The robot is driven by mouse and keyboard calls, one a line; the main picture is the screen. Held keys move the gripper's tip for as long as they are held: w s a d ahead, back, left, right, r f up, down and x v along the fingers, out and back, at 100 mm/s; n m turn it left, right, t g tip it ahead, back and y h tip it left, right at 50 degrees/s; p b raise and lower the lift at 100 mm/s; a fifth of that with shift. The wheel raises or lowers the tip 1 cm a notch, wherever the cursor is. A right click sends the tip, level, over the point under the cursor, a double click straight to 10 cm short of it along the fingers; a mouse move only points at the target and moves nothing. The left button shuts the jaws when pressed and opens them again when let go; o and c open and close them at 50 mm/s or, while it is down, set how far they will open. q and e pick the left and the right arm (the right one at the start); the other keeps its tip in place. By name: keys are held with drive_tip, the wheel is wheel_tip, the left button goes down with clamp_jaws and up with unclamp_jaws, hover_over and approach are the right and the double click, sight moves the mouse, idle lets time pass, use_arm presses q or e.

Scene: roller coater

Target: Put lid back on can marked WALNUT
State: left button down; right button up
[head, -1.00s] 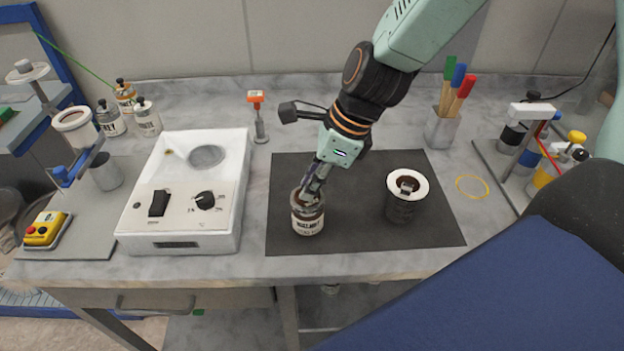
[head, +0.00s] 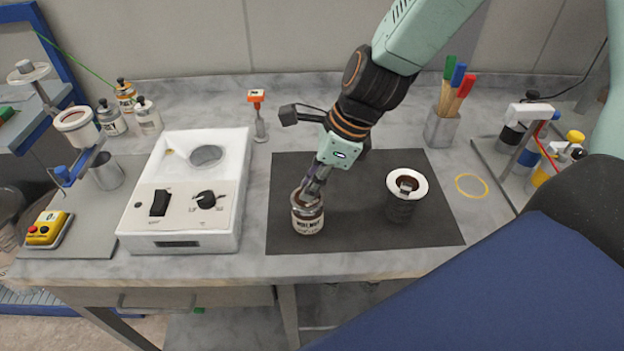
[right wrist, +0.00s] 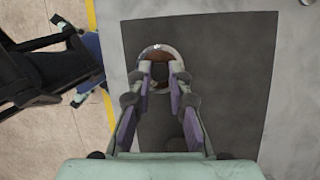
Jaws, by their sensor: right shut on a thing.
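The WALNUT can (head: 308,220) stands upright on the dark mat, its label facing me. My right gripper (head: 311,190) points down at its mouth, with its fingertips at the rim. In the right wrist view, the fingers (right wrist: 160,76) sit close together over the can's round rim (right wrist: 150,53), with a brown surface between them. The gripper is shut on what appears to be the lid; the fingers hide most of it, and I cannot tell whether it is seated. My left gripper is not in view.
A dark container with a white collar (head: 421,184) stands to the right on the mat (head: 350,230). A white control box (head: 180,225) is on the left. A cup of coloured-handled tools (head: 441,130) stands behind. The mat between can and container is clear.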

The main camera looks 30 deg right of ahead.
idle(0.4)
drive_tip(key=o, duration=0.9)
drive_tip(key=shift+o, duration=0.2)
drive_tip(key=o, duration=0.5)
drive_tip(key=shift+c, duration=0.2)
drive_tip(key=shift+r, duration=0.15)
drive_tip(key=shift+r+p, duration=3.45)
drive_tip(key=shift+p, duration=0.6)
